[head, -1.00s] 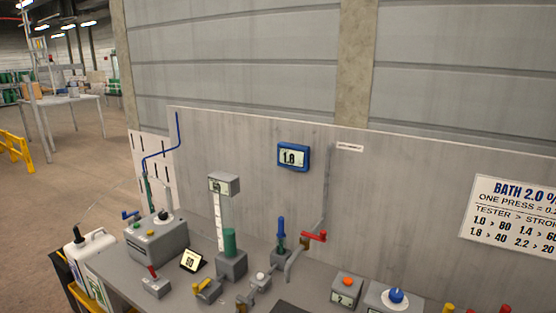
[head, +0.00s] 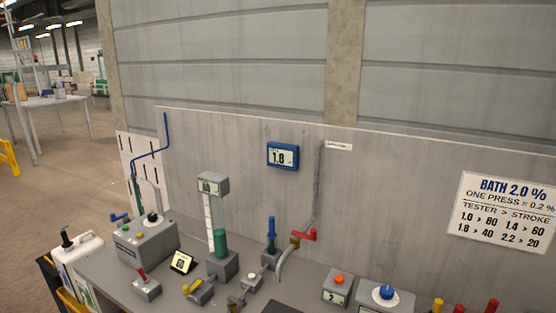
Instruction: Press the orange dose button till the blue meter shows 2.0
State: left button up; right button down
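The blue meter (head: 283,156) is mounted on the grey back panel and its screen reads 1.8. An orange button (head: 339,279) sits on top of a small grey box (head: 334,297) at the lower right of the bench. The box has a small display on its front, which seems to read 2. Nothing touches the button. Neither of my grippers is in view.
A blue knob (head: 387,292) on a grey box stands right of the orange button. A red-handled valve (head: 303,236) and blue lever (head: 271,228) stand to its left. A sign (head: 503,217) reads BATH 2.0 %, one press = 0.2 %. A white canister (head: 77,253) is at far left.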

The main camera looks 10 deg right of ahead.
aim_at(338, 279)
jog(key=i+j+z, duration=0.1)
jog(key=j, duration=0.7)
jog(key=i+j+z, duration=0.1)
jog(key=j, duration=0.65)
